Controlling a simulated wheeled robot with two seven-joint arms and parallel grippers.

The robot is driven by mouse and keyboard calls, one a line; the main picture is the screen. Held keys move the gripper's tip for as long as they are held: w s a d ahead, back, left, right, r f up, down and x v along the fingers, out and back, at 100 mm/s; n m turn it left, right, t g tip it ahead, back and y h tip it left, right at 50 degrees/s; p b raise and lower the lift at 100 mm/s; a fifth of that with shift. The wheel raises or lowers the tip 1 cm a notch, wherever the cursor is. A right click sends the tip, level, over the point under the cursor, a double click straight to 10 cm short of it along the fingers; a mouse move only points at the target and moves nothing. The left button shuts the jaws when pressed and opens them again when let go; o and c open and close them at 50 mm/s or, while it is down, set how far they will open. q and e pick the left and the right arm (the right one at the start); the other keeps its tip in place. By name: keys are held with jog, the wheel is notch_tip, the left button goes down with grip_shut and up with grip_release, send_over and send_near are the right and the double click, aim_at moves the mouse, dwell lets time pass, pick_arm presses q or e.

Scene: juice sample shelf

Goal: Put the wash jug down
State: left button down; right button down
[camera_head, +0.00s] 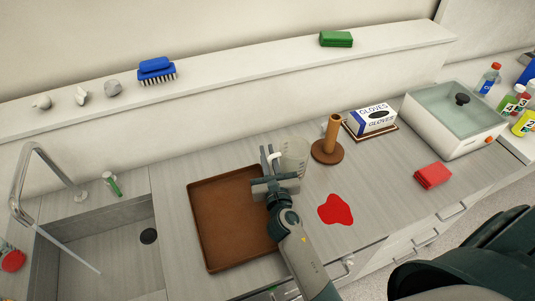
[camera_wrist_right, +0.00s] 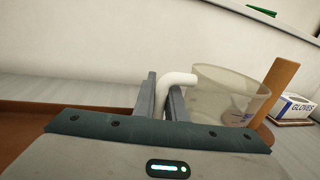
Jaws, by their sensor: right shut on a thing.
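The wash jug (camera_head: 294,158) is a clear, pale jug with a white handle, upright at the right back corner of the brown tray in the head view. My right gripper (camera_head: 270,166) is shut on its handle, from the left side of the jug. In the right wrist view the white handle (camera_wrist_right: 177,78) sits between the two fingers, and the jug body (camera_wrist_right: 222,90) is to their right. I cannot tell whether the jug's base touches the counter; the arm and gripper partly cover that area. My left gripper is not in view.
The brown tray (camera_head: 212,220) is empty. A wooden post on a round base (camera_head: 327,154) stands close right of the jug. A red spill (camera_head: 335,209) lies in front. A glove box (camera_head: 371,119), red sponge (camera_head: 433,175) and lidded bath (camera_head: 447,132) are right; the sink (camera_head: 110,255) is left.

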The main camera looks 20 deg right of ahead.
jog(key=shift+f, duration=0.1)
jog(key=c, duration=1.8)
grip_release()
jog(key=shift+r, duration=0.2)
jog(key=shift+s+f, duration=0.1)
jog(key=shift+s, duration=0.1)
jog(key=b+v, duration=0.2)
jog(key=v, duration=0.8)
jog(key=shift+s+a+b, duration=0.1)
jog(key=shift+b, duration=0.3)
jog(key=shift+s+a, duration=0.15)
jog(key=shift+s, duration=0.5)
